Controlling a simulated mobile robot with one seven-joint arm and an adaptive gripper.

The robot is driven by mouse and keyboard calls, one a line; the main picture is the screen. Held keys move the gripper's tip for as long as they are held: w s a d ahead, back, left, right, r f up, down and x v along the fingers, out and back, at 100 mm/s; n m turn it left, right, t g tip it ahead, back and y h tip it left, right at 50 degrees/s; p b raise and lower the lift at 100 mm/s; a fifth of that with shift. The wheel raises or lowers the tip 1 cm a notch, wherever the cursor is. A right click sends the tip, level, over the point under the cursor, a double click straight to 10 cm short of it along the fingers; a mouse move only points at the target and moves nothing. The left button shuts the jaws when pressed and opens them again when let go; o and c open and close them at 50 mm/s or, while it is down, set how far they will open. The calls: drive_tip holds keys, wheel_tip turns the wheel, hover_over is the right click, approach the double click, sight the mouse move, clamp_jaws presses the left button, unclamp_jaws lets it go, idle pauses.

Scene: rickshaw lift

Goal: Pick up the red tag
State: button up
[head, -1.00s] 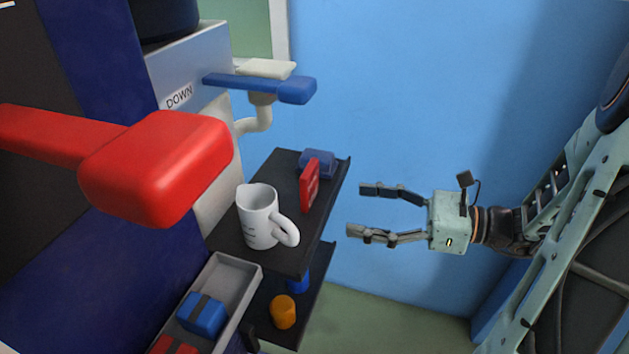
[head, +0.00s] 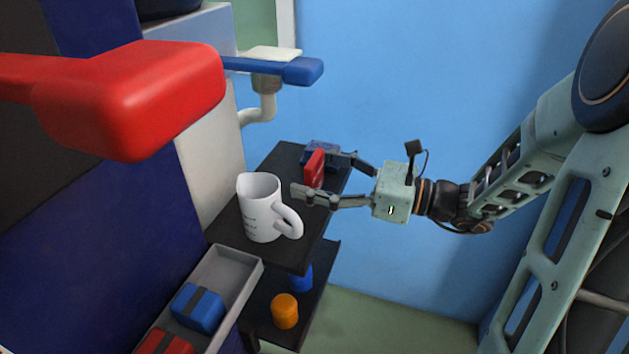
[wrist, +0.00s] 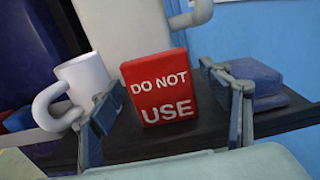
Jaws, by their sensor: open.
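The red tag (head: 316,168) stands upright on the dark upper shelf (head: 268,161). In the wrist view the red tag (wrist: 161,88) faces me and reads "DO NOT USE". My gripper (head: 318,172) is open, with one finger on either side of the tag in the head view. In the wrist view its fingers (wrist: 160,105) flank the tag, with visible space on both sides.
A white mug (head: 260,208) stands left of the tag, close to my near finger. A blue object (head: 318,150) lies beyond the tag, beside my far finger. A lower shelf holds an orange cylinder (head: 285,311). A large red handle (head: 140,95) juts out at left.

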drive_tip(key=shift+c, duration=0.4)
drive_tip(key=c, duration=1.2)
